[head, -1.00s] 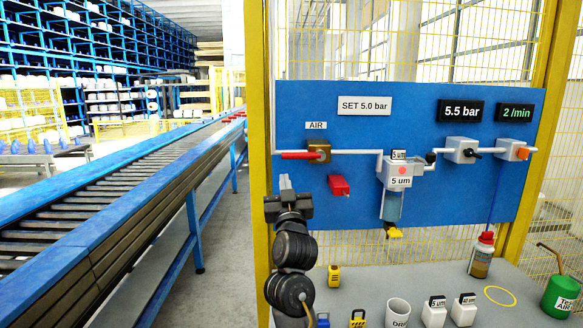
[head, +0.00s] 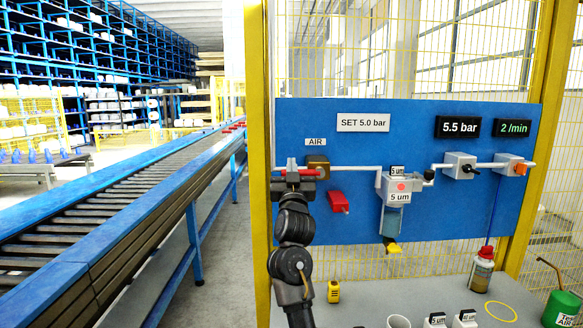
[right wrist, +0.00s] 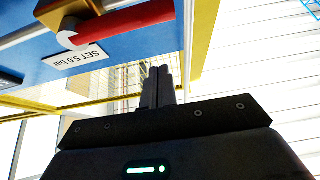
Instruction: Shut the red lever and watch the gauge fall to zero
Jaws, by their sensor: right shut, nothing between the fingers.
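The red lever (head: 309,173) lies horizontal along the pipe, left of its brass valve body (head: 318,161) under the AIR label. It also shows in the right wrist view (right wrist: 128,24). The gauge (head: 458,127) reads 5.5 bar. My right gripper (head: 291,164) is shut and empty, its fingers pointing up. In the head view it overlaps the left part of the lever and hides some of it. In the right wrist view the shut fingers (right wrist: 157,75) appear beside the lever's end, with no clear contact. My left gripper is out of view.
The blue panel (head: 260,215) also carries a red block (head: 338,202), a filter bowl (head: 393,215) and a 2 /min display (head: 514,126). A yellow post (head: 258,60) stands close at left. Bottles and small parts stand on the grey table (head: 380,290) below.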

